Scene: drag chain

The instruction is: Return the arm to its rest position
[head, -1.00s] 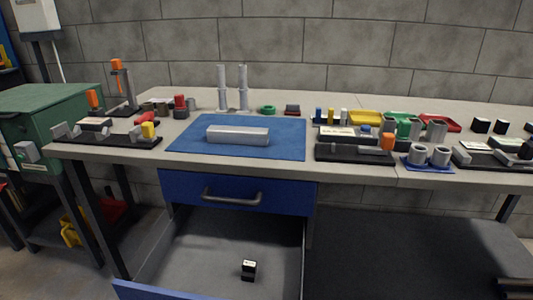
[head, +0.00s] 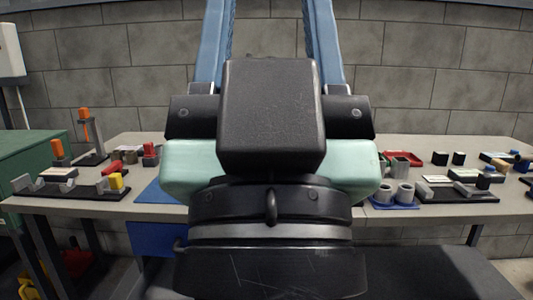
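The black body of my gripper (head: 268,25) fills the middle of the head view, close to the camera, with pale teal parts at its sides. Two long blue fingers rise from it, set well apart. Bare wall shows between them, with nothing held in the part that I see. Their tips run out of the top of the picture. The gripper stands in front of the workbench (head: 60,207), hiding its middle and most of the blue mat (head: 158,192).
A blue drawer unit (head: 157,240) shows at left under the bench; its open drawer is hidden. Fixtures with grey blocks (head: 68,188) stand at left. A blue tray with grey cups (head: 393,207) and a dark fixture (head: 455,192) stand at right. A green cabinet (head: 25,150) is at far left.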

